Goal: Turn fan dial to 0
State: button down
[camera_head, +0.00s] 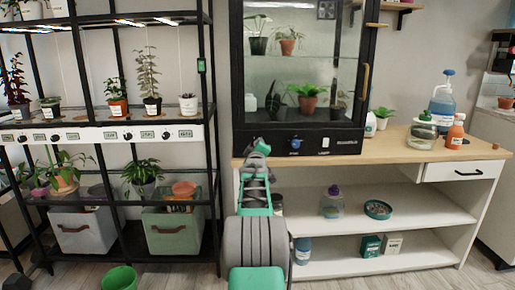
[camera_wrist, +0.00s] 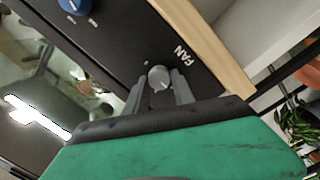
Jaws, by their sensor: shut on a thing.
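The fan dial (camera_wrist: 159,76) is a small round grey knob beside the word FAN on the black control panel (camera_wrist: 120,40) of the glass plant cabinet. In the wrist view my gripper (camera_wrist: 159,90) has one finger on each side of the dial and is shut on it. The dial's setting marks are too small or hidden to read. In the head view my gripper (camera_head: 260,148) is at the left part of the cabinet's front panel (camera_head: 345,133), and it hides the fan dial there.
A blue knob (camera_head: 295,143) and a white switch (camera_head: 325,143) sit right of my gripper on the panel. The wooden counter (camera_head: 400,148) juts out below. Bottles, including a blue one (camera_head: 441,98), stand at right. A plant rack (camera_head: 213,100) stands at left.

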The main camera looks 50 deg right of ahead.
jog(key=c, duration=1.1)
grip_release()
jog(key=shift+o, duration=0.2)
jog(key=p+v, duration=0.1)
jog(key=v, duration=0.6)
jog(key=shift+s+a, duration=0.2)
jog(key=shift+a, duration=0.1)
